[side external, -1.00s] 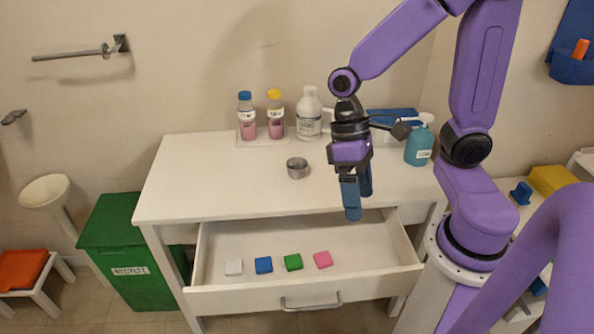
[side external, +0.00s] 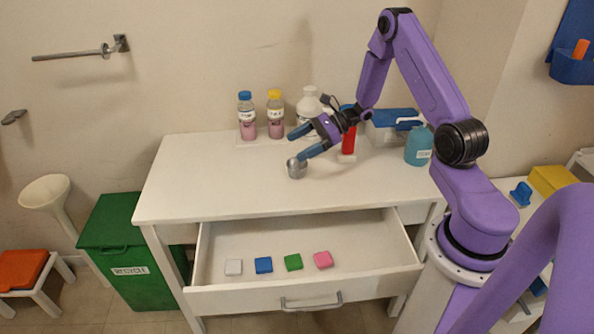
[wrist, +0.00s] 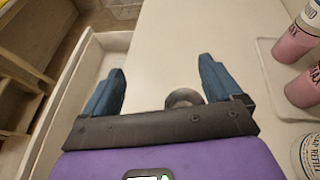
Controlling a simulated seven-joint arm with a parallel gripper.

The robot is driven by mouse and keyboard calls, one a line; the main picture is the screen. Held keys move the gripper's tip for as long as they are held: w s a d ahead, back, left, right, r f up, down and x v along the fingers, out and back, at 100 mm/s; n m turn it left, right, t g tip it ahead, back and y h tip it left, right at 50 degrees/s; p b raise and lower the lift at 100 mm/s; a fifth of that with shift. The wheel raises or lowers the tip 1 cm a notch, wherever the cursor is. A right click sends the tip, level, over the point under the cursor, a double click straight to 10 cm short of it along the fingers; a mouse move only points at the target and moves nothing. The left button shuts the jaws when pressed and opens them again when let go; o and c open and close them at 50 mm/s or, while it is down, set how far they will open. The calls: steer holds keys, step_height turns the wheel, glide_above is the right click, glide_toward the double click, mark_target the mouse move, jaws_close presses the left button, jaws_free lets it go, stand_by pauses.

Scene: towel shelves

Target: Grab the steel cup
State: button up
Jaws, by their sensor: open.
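The steel cup (side external: 297,169) is a small round grey metal cup standing on the white tabletop. My gripper (side external: 298,144) has blue fingers and is tilted, pointing left toward the cup. Its lower finger overlaps the cup's rim in the side view; I cannot tell whether it touches. In the wrist view the cup (wrist: 184,97) shows partly behind the gripper's dark edge, between the open fingers of my gripper (wrist: 160,82) and nearer the right finger. Nothing is held.
Bottles with pink contents (side external: 247,115) and a white bottle (side external: 309,107) stand behind the gripper. A red bottle (side external: 348,142) and a teal bottle (side external: 418,147) are to the right. The open drawer (side external: 245,300) holds several coloured blocks. The tabletop's left part is clear.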

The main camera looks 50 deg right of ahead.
steer(key=d, duration=0.1)
steer(key=d+f+m+t, duration=0.1)
steer(key=d+m, duration=0.1)
steer(key=shift+w+d+f+h, duration=0.1)
steer(key=shift+w+f+h, duration=0.15)
steer(key=shift+h, duration=0.15)
steer(key=shift+d+f+t, duration=0.15)
steer(key=shift+f+t, duration=0.1)
steer(key=shift+t, duration=0.05)
glide_toward(288, 168)
steer(key=x, duration=0.4)
steer(key=shift+w+d+f, duration=0.15)
steer(key=shift+d+f, duration=0.1)
steer(key=shift+d, duration=0.1)
steer(key=shift+x, duration=2.5)
steer(key=c, duration=1)
steer(key=shift+c, duration=0.2)
steer(key=shift+r, duration=0.1)
